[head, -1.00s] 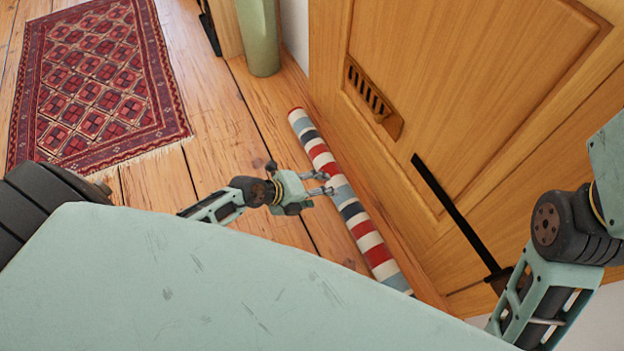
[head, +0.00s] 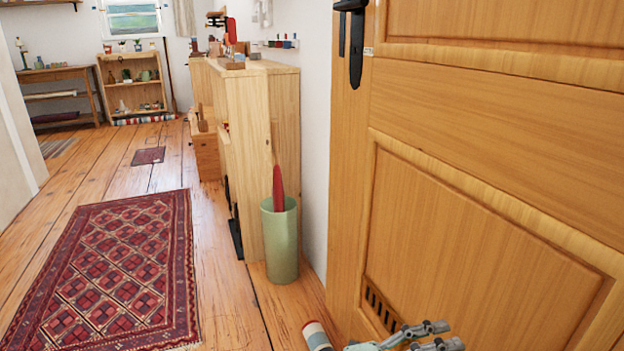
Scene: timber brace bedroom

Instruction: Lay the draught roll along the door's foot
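The draught roll (head: 318,338), striped in red, white and dark, shows only its far end at the bottom of the head view. It lies on the floor near the foot of the wooden door (head: 480,220); the rest is below the picture edge. My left gripper (head: 446,335) pokes in at the bottom, right of the roll's end and in front of the door's lower panel. Its two fingers point right and stand apart with nothing between them. My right gripper is out of view.
A green bin (head: 281,243) holding a red item stands beside the door, against a wooden cabinet (head: 262,130). A patterned red rug (head: 110,270) lies on the left. Bare floorboards run between rug and bin.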

